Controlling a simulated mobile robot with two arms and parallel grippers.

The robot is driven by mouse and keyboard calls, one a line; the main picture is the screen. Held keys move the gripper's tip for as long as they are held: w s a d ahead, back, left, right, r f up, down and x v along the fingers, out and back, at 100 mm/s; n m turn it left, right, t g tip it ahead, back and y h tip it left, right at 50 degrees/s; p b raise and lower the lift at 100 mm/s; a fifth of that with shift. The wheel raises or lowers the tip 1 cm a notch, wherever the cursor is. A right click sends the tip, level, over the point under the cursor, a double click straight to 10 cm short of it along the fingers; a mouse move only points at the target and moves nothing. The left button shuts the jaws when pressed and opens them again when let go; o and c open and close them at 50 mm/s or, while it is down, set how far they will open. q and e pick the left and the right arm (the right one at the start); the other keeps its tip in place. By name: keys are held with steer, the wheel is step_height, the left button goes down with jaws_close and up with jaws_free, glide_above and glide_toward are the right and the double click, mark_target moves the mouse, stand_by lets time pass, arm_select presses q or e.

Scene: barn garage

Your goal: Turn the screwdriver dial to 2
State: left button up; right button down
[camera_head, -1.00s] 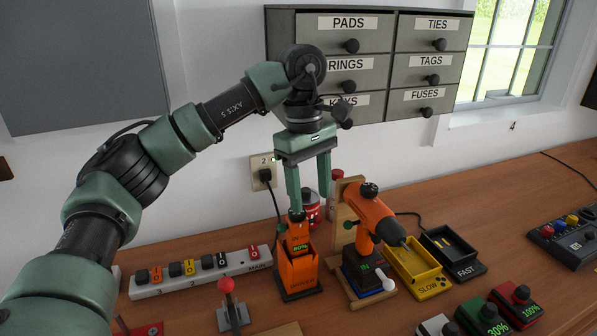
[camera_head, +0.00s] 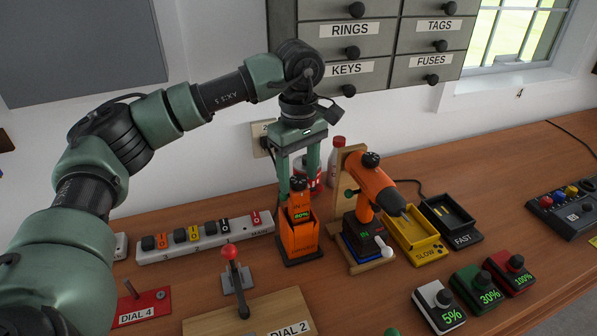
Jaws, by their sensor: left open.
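An orange screwdriver (camera_head: 299,210) stands upright in an orange holder (camera_head: 299,240) on the bench, with a small green display on its front. A black knob (camera_head: 298,184) tops it. My left gripper (camera_head: 299,189) points down over it, open, with one finger at each side of the knob. I cannot tell whether the fingers touch it. No dial numbers on the knob are readable. My right gripper is not in view.
An orange drill (camera_head: 374,188) on a wooden stand is close at the right. A power strip (camera_head: 205,237) lies left, and a red-topped lever (camera_head: 232,265) stands in front. Yellow (camera_head: 416,240) and black (camera_head: 450,220) trays sit beyond the drill. Labelled drawers (camera_head: 345,50) hang behind.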

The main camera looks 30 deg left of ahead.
arm_select(q)
steer(key=c, duration=1.1)
jaws_close()
steer(key=shift+n, duration=0.3)
steer(key=n+b, duration=0.1)
steer(key=n, duration=0.1)
steer(key=shift+f+n+b, duration=0.1)
steer(key=shift+n+b, duration=0.3)
steer(key=n+b, duration=0.1)
steer(key=n, duration=0.4)
steer(key=shift+b, duration=0.3)
steer(key=n+b, duration=0.1)
steer(key=n, duration=1)
steer(key=shift+n, duration=0.3)
